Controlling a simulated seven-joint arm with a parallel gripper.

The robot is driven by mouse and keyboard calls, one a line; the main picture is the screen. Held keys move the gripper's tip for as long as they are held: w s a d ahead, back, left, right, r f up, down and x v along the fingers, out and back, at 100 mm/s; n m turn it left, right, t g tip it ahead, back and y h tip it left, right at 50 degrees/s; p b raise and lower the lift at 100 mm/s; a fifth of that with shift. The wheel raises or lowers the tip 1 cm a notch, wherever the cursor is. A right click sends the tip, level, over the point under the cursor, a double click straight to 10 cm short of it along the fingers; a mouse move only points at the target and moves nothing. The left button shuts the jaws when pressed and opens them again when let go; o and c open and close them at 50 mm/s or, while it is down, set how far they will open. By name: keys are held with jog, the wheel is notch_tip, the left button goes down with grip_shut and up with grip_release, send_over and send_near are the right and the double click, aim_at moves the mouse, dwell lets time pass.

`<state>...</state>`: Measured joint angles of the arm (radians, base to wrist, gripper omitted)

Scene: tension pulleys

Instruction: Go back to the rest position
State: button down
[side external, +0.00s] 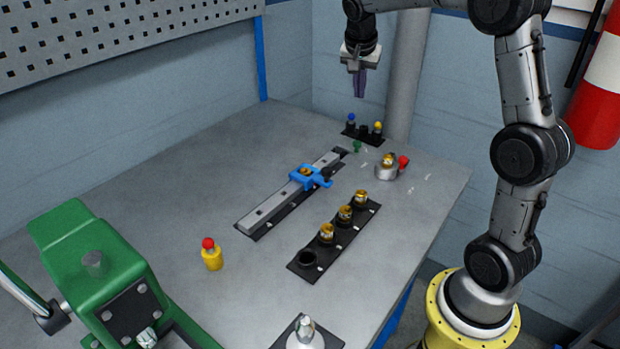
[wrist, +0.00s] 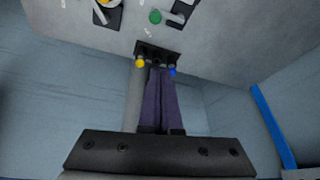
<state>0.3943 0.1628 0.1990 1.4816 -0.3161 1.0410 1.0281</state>
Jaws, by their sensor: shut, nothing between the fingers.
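My gripper (side external: 359,84) hangs in the air above the back of the grey table (side external: 150,190), fingers pointing down. Its two purple fingers are together with nothing between them; they also show in the wrist view (wrist: 160,72). Below it on the table is a small black holder (side external: 361,133) with a blue-topped and a yellow-topped piece. My gripper is well clear of the holder. In the wrist view the fingertips overlap the holder (wrist: 147,48) and hide part of it.
A rail with a blue clamp (side external: 311,176) lies mid-table. A black strip (side external: 306,271) holds several brass pulleys. A round fixture with a red knob (side external: 403,162) stands near the holder. A green machine (side external: 85,250) is front left. A grey pole (side external: 405,80) rises behind my gripper.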

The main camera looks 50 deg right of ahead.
jog(key=s+a+r+n+t+y, duration=0.1)
jog(key=s+a+r+n+t, duration=0.2)
jog(key=s+a, duration=0.4)
jog(key=s+a+r+n+t, duration=0.1)
jog(key=s+a+r+n, duration=0.1)
jog(key=s+a+r, duration=0.5)
jog(key=s+a+f+n+y, duration=0.3)
jog(key=s+a+f+n, duration=0.6)
jog(key=f, duration=0.3)
jog(key=shift+s+a+n, duration=0.25)
jog(key=shift+s+n, duration=0.15)
jog(key=shift+s, duration=0.4)
